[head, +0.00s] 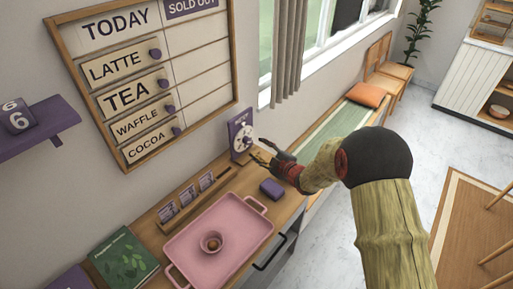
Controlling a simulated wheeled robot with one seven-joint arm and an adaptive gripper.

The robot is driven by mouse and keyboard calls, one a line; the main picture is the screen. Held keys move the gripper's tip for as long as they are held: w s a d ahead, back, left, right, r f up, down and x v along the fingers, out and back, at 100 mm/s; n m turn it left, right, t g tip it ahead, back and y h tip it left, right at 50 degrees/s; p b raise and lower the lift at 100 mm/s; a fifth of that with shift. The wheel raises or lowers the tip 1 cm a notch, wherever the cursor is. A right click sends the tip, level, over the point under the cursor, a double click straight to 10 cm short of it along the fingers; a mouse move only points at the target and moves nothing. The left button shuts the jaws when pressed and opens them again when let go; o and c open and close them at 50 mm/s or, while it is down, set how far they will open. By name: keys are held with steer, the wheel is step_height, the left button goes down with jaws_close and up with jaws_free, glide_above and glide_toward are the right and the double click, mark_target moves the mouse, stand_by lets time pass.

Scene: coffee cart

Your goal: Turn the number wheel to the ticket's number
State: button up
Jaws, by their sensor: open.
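The number wheel (243,137) is a round white dial on an upright purple board at the back of the wooden counter, against the wall. Its numbers and pointer are too small to read. My gripper (262,154) is open, just right of and slightly below the dial, with its fingers toward it. I cannot tell whether a fingertip touches the wheel. Several small purple and white cards (189,196) stand in a wooden holder left of the wheel. They may be tickets, but no number on them is legible.
A pink tray (188,241) with a small cup (211,243) lies on the counter. A purple block (271,189) sits below my gripper. A green book (124,258) is at the left. A purple shelf (45,129) bears a cube (18,117) showing 6. A menu board (218,61) hangs above.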

mark_target(249, 142)
steer(key=b+x, duration=0.1)
steer(key=x, duration=0.6)
steer(key=shift+c, duration=0.8)
jaws_close()
